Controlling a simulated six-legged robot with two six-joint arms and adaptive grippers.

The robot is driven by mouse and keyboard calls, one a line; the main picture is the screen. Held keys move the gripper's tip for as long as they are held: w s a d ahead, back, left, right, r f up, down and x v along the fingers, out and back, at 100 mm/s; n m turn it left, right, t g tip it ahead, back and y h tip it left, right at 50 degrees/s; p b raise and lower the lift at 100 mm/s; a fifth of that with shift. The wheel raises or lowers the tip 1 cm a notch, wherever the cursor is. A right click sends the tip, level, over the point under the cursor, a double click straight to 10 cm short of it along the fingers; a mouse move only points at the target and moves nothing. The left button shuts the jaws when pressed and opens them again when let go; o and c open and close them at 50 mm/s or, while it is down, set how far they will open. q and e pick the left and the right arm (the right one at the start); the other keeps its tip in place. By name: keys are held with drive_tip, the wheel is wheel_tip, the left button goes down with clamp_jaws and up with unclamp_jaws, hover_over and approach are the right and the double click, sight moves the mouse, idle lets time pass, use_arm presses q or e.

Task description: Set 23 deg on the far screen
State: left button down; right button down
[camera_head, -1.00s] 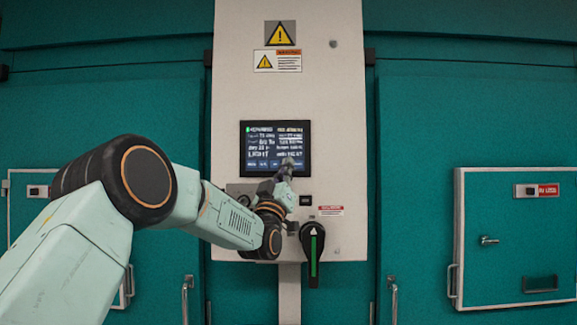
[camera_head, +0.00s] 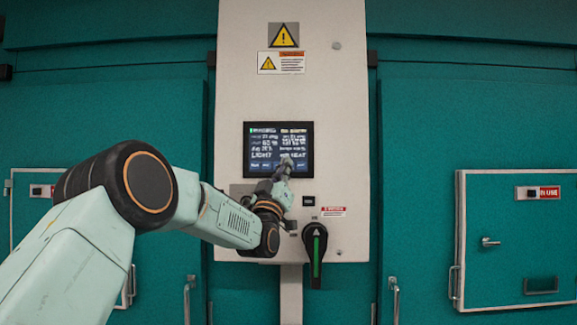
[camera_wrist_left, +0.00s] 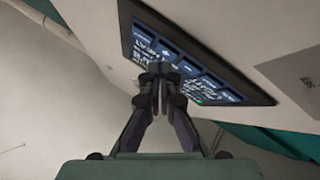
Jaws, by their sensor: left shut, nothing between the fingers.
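The screen (camera_head: 278,143) is a dark panel with white text in two columns, set in the pale control panel. The text is too small to read surely. My left gripper (camera_head: 287,165) is shut and empty, with its tips in front of the lower right part of the screen. In the left wrist view the screen (camera_wrist_left: 150,50) shows at a slant, with a row of blue buttons, and the shut fingertips (camera_wrist_left: 160,70) overlap its edge. I cannot tell whether the tips touch it. My right gripper is not in view.
Below the screen are a black rotary handle (camera_head: 314,250) with a green stripe and a small black switch (camera_head: 308,201). Warning labels (camera_head: 281,63) are above. Teal walls flank the panel, and a chamber door (camera_head: 512,270) with an "IN USE" sign is at right.

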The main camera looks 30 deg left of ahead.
use_arm(q)
drive_tip(key=shift+w+f, duration=0.1)
drive_tip(key=shift+w, duration=0.35)
drive_tip(key=shift+s+a, duration=0.15)
drive_tip(key=shift+w, duration=0.2)
drive_tip(key=shift+s+d+b, duration=0.55)
drive_tip(key=shift+d+b, duration=0.2)
drive_tip(key=shift+b, duration=0.05)
